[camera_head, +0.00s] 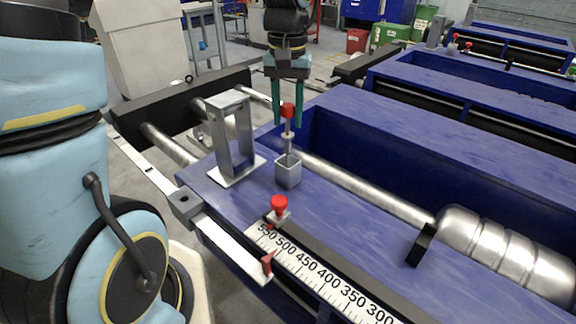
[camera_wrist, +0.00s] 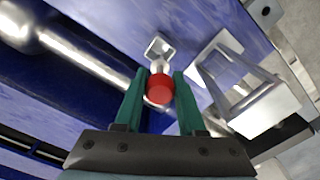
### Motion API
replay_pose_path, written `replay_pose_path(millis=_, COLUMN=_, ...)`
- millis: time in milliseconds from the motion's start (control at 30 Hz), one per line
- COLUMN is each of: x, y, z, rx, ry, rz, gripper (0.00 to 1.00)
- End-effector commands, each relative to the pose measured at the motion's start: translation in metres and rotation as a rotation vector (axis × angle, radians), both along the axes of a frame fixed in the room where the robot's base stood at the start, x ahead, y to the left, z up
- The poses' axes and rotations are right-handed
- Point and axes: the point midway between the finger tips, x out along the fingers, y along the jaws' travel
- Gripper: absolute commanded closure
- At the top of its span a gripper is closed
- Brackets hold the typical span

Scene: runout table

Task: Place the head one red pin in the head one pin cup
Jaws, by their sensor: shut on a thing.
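My gripper (camera_head: 289,100) has two green fingers and points down above the blue table. It is shut on a red-headed pin (camera_head: 288,110) with a metal shank; the pin hangs upright. In the wrist view the red head (camera_wrist: 160,88) sits between the green fingers (camera_wrist: 160,95). The pin cup (camera_head: 288,172) is a small square grey metal cup on the table top, just below the pin. In the wrist view the cup's open mouth (camera_wrist: 159,47) shows beyond the pin. The pin's lower end is close to the cup's rim; I cannot tell whether it is inside.
A grey metal frame (camera_head: 232,140) stands close left of the cup. A second red knob (camera_head: 279,204) sits by the white ruler scale (camera_head: 330,283) in front. A steel shaft and rounded metal part (camera_head: 490,245) lie to the right.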

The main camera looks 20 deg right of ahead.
Motion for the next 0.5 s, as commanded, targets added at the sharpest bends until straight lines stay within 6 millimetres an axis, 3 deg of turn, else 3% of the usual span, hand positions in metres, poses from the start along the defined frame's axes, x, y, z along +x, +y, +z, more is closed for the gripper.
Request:
replay_pose_path(millis=100, x=-0.001, y=0.001, z=-0.022, rx=0.003, ry=0.006, rz=0.000, gripper=1.00)
replay_pose_path(millis=500, x=-0.001, y=0.000, z=-0.069, rx=0.002, ry=0.003, rz=0.000, gripper=1.00)
